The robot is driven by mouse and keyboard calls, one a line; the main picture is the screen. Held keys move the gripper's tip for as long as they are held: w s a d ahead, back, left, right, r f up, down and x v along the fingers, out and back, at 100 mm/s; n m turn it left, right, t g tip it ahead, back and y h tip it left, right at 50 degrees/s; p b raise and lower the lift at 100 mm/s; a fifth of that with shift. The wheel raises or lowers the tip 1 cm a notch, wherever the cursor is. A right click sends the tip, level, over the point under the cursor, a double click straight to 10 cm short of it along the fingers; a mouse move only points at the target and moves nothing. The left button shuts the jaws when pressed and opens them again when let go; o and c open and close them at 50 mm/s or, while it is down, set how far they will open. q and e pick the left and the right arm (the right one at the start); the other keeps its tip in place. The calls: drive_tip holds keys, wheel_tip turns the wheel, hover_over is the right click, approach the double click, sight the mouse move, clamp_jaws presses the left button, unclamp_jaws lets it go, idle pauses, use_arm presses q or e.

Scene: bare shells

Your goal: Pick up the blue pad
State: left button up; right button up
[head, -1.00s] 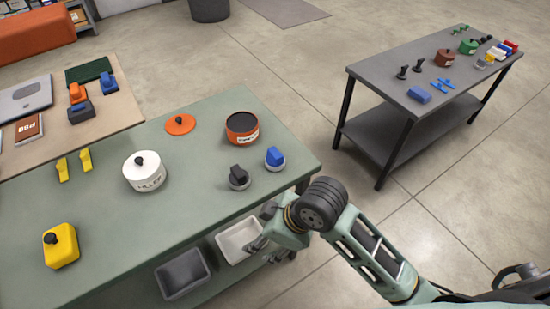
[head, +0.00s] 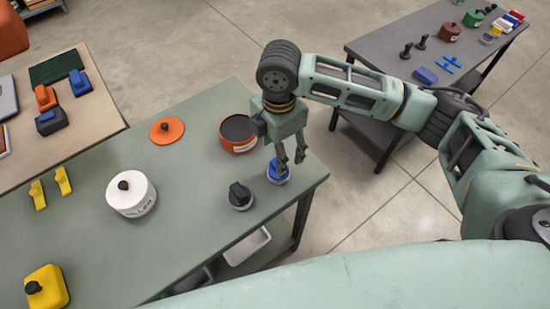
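A small round pad (head: 273,177) with a blue top and pale base sits near the right corner of the green table (head: 195,205). My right gripper (head: 291,160) points down just above it, its fingers apart and partly covering it. I cannot tell whether a finger touches the pad. The gripper holds nothing that I can see. My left gripper is not in view.
A similar black-topped round piece (head: 240,196) stands left of the blue one. An orange pot (head: 238,134) is close behind my gripper. A white pot (head: 131,194), an orange lid (head: 166,131) and yellow pieces stand farther left. A blue block (head: 425,75) lies on the dark table.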

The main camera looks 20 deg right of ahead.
drive_tip(key=shift+s+f, duration=0.7)
drive_tip(key=shift+s, duration=0.05)
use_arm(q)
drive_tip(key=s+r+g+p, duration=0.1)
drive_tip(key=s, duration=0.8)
use_arm(e)
wheel_tip(320, 180, down, 3)
drive_tip(key=shift+w+a+r, duration=0.15)
wheel_tip(320, 180, down, 2)
drive_tip(key=shift+w+f, duration=0.15)
drive_tip(key=c, duration=1.1)
drive_tip(key=shift+c, duration=0.3)
drive_tip(key=shift+w+r, duration=0.1)
drive_tip(key=shift+r, duration=0.3)
wheel_tip(320, 180, up, 4)
drive_tip(key=shift+f+b, duration=0.25)
drive_tip(key=shift+b, duration=0.1)
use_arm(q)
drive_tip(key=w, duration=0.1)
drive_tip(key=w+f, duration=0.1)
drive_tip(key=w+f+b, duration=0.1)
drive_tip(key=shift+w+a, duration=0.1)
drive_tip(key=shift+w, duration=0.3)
use_arm(e)
drive_tip(key=s+d+r, duration=0.4)
drive_tip(key=s+r, duration=0.2)
drive_tip(key=s, duration=0.5)
drive_tip(key=shift+d+r, duration=0.35)
drive_tip(key=shift+r, duration=0.05)
